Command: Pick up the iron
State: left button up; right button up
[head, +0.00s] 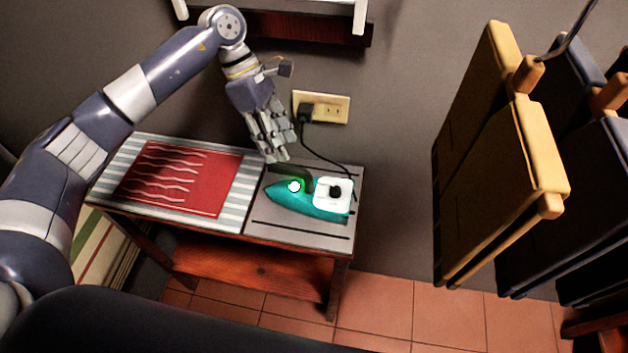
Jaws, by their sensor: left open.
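The teal iron (309,203) with a white and black rear part lies on the grey right end of a small wooden table. A glowing green-white spot shows near its front, and its tip points left. A dark cord runs from its rear up to a plug in the wall. My left gripper (277,158) is open and empty, fingers pointing down, above and behind the iron's front end in the picture. It appears apart from the iron. My right gripper is not in view.
A red cloth with wavy lines (180,178) lies on the striped left part of the table. A wall outlet (337,107) holds the plug. Yellow and dark hanging items (497,165) fill the right side. Tiled floor (375,312) in front looks clear.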

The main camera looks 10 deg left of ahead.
aim_at(293, 167)
pick_arm(q)
jog(key=f, duration=0.1)
jog(key=s+d+f+p, duration=0.1)
jog(key=d+f+p, duration=0.1)
jog(key=shift+s+d, duration=0.1)
jog(key=shift+s, duration=0.15)
jog(key=shift+w+d+f+p, duration=0.1)
jog(key=shift+d+f+p, duration=0.2)
jog(key=shift+f, duration=0.3)
jog(key=shift+d+f+p, duration=0.15)
jog(key=shift+f+p, duration=0.1)
jog(key=shift+f, duration=0.6)
jog(key=c, duration=0.6)
grip_shut()
jog(key=shift+d+r, duration=0.1)
jog(key=shift+r, duration=0.05)
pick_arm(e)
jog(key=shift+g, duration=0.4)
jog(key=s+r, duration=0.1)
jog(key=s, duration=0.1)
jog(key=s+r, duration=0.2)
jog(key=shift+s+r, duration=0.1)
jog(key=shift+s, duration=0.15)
